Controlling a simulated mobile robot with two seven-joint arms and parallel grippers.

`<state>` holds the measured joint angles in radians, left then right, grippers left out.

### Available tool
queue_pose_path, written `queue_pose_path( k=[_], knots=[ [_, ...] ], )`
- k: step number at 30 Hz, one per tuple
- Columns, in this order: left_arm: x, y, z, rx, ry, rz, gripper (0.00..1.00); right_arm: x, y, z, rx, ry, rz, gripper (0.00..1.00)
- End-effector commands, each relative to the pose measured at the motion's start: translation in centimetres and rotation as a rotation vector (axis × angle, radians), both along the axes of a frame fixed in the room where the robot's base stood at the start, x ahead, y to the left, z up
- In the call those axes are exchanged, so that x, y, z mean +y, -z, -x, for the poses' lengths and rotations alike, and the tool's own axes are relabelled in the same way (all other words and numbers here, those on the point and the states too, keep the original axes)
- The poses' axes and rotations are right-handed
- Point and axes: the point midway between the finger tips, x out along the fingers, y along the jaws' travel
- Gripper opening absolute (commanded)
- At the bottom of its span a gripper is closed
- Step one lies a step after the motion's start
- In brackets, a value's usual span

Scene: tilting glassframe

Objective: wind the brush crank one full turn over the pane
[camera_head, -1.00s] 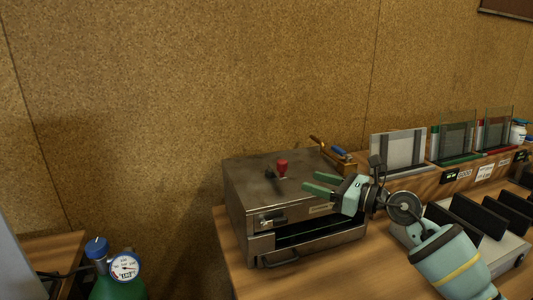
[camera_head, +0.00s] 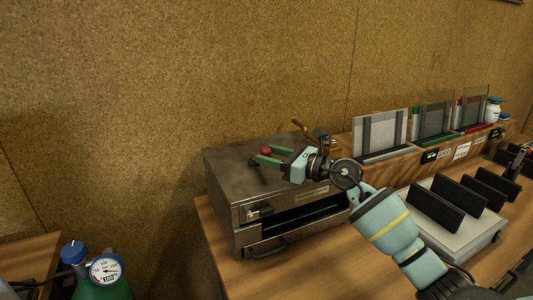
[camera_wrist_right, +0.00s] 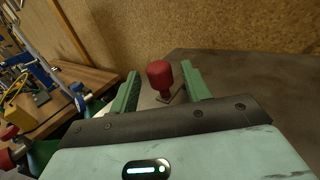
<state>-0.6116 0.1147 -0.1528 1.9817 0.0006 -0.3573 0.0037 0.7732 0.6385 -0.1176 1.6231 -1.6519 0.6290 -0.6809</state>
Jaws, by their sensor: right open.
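The crank's red knob (camera_head: 266,152) stands on the flat top of a metal box (camera_head: 228,178). Its dark arm shows just below the knob. My right gripper (camera_head: 261,156) comes in from the right, open, with its green fingers at the knob. In the right wrist view the red knob (camera_wrist_right: 159,73) shows between the two open fingers (camera_wrist_right: 160,68), with a gap visible on each side. The box's front slot (camera_head: 305,217) is open and dark. I cannot make out the brush or the pane inside. My left gripper is not in view.
Several framed panes (camera_head: 436,116) stand in a wooden rack behind, to the right. A grey tray with black slats (camera_head: 437,207) lies at the right. A green bottle with a gauge (camera_head: 106,270) is at the lower left. A cork wall closes off the back.

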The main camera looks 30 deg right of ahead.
Motion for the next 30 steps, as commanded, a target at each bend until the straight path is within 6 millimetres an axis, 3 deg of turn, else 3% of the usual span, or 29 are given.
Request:
queue_pose_path(
  k=[6,15,26,30],
  knots=[
    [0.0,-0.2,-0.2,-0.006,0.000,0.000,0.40,0.9,0.0,-1.5,0.000,0.000,0.001,0.47],
    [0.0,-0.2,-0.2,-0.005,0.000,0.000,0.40,1.1,0.1,-1.6,0.001,0.000,0.002,0.47],
    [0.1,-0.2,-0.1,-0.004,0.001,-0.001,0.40,1.0,0.1,-1.6,0.002,0.000,0.001,0.00],
    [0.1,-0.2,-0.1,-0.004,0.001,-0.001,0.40,1.0,0.1,-1.6,0.002,0.000,0.001,0.00]
  ],
)
